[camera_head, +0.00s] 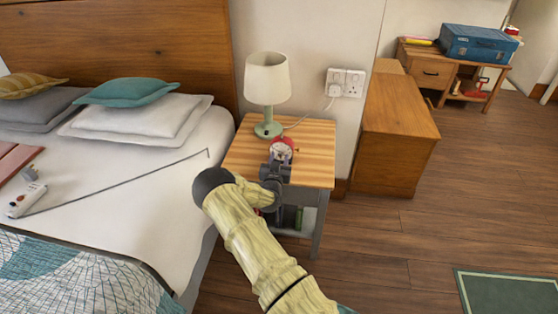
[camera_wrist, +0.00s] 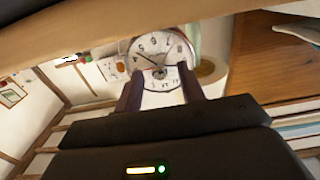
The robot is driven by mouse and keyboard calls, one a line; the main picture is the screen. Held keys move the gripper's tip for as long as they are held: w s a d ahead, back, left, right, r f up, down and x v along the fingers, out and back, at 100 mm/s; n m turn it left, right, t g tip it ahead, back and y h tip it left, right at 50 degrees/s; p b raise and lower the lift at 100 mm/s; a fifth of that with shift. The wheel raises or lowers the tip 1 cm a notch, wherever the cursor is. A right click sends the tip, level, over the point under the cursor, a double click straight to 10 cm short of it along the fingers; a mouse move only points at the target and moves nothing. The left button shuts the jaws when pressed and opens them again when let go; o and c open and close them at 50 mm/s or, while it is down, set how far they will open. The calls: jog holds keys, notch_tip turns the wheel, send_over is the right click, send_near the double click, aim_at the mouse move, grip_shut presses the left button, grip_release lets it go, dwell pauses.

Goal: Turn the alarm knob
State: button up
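The alarm clock (camera_head: 281,147) has a red casing and a pale face. It stands on the wooden nightstand (camera_head: 312,150), partly hidden by my gripper (camera_head: 275,170). In the wrist view the clock's white dial (camera_wrist: 160,47) with dark numerals and hands is just beyond my gripper (camera_wrist: 160,76). The dial looks upside down there. The two dark fingers are apart, with part of the dial's edge showing between them. A small round grey detail shows low on the dial; I cannot tell whether it is the alarm knob. Contact with the clock cannot be told.
A lamp (camera_head: 268,85) with a green base stands behind the clock, its cord running to a wall socket (camera_head: 345,83). The bed (camera_head: 130,195) is on the left. A wooden cabinet (camera_head: 398,125) stands on the right. Floor to the right is mostly clear.

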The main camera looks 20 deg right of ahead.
grip_shut()
